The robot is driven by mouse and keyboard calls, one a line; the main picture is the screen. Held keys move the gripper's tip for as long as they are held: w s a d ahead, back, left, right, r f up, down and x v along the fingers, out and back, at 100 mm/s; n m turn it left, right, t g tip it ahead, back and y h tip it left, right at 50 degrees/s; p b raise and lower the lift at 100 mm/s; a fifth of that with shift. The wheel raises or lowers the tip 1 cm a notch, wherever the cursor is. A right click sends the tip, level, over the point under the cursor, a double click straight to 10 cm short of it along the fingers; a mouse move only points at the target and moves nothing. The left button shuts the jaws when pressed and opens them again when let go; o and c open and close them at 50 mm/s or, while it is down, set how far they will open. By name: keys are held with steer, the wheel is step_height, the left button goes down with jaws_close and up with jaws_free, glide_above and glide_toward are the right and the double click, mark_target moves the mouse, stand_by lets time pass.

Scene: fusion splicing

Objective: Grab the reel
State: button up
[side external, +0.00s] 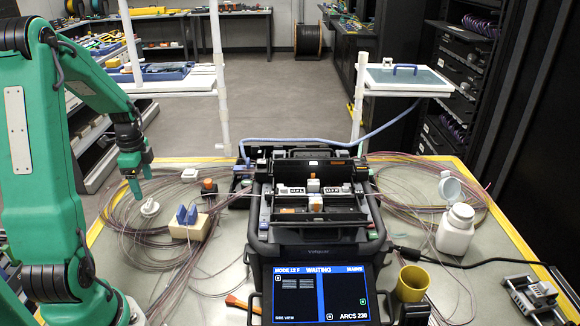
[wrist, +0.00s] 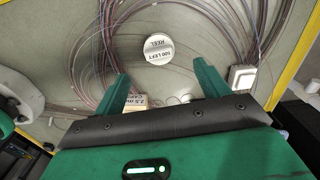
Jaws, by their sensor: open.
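The reel (side external: 149,208) is a small white round piece on the work table at the left, beside coiled fibre. In the wrist view the reel (wrist: 159,48) shows its round top, with the printed words "REEL" and "500 LEFT". My green gripper (side external: 138,184) is above and slightly left of the reel in the side view, pointing down. In the wrist view my gripper (wrist: 162,72) has its two fingers spread apart with nothing between them. The reel lies just beyond the fingertips, apart from them.
Fibre coils (side external: 118,215) lie around the reel. A beige block with blue pieces (side external: 190,226) stands right of it, and a white box (side external: 190,175) behind. The splicer (side external: 315,225) fills the middle. A white bottle (side external: 456,228) and yellow cup (side external: 411,284) are at right.

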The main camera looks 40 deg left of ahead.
mark_target(148, 203)
steer(key=shift+a+f, duration=0.1)
steer(key=shift+f, duration=0.15)
steer(key=shift+f, duration=1.2)
steer(key=shift+f, duration=0.1)
steer(key=shift+f, duration=2.45)
steer(key=c, duration=1.1)
